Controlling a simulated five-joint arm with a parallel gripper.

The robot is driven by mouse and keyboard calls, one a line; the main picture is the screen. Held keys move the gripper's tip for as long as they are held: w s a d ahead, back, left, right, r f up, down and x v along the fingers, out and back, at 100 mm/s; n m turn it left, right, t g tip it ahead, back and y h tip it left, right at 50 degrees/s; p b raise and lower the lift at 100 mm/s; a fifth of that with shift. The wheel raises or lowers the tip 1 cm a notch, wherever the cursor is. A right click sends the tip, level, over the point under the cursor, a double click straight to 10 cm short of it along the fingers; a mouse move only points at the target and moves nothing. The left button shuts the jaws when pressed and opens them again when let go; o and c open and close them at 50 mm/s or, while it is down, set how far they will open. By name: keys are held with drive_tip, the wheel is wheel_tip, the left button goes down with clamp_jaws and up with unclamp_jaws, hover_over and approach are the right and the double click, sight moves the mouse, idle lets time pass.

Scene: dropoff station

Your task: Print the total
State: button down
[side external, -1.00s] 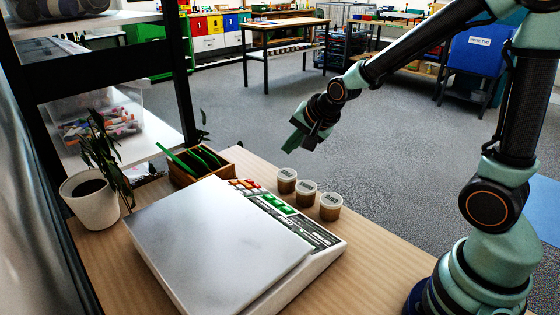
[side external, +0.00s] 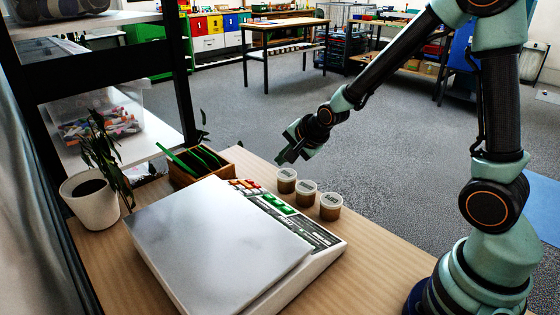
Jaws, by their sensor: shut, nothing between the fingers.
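A white scale (side external: 215,245) with a broad flat pan stands on the wooden table. Along its far right edge runs a panel with green displays (side external: 279,203) and red, orange and white keys (side external: 245,186); the markings are too small to read. My gripper (side external: 284,160) is shut and empty. It hangs in the air above and beyond the key end of the scale, pointing down and to the left, apart from the keys. No printed slip can be made out.
Three lidded cups (side external: 306,193) stand in a row beside the panel, below my gripper. A wooden box (side external: 198,166) with green items stands behind the scale. A potted plant (side external: 92,200) is at the left. Bare table (side external: 385,240) lies at the right.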

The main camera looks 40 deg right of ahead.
sight(273, 198)
drive_tip(key=shift+y, duration=0.3)
drive_tip(key=shift+a+f, duration=0.45)
drive_tip(key=shift+f, duration=0.6)
drive_tip(key=shift+a+f, duration=0.5)
drive_tip(key=shift+f, duration=0.6)
drive_tip(key=shift+a+f, duration=0.45)
drive_tip(key=shift+f, duration=0.6)
drive_tip(key=shift+f, duration=0.1)
drive_tip(key=shift+a+f, duration=0.2)
drive_tip(key=shift+f, duration=0.1)
drive_tip(key=shift+a+f, duration=0.15)
drive_tip(key=shift+f, duration=0.2)
drive_tip(key=shift+d+r, duration=0.35)
drive_tip(key=shift+r, duration=0.4)
drive_tip(key=shift+d+r, duration=0.35)
drive_tip(key=shift+r, duration=0.4)
drive_tip(key=shift+d+r, duration=0.3)
drive_tip(key=shift+r, duration=0.45)
drive_tip(key=shift+d+r, duration=0.35)
drive_tip(key=shift+r, duration=0.4)
drive_tip(key=shift+r, duration=0.1)
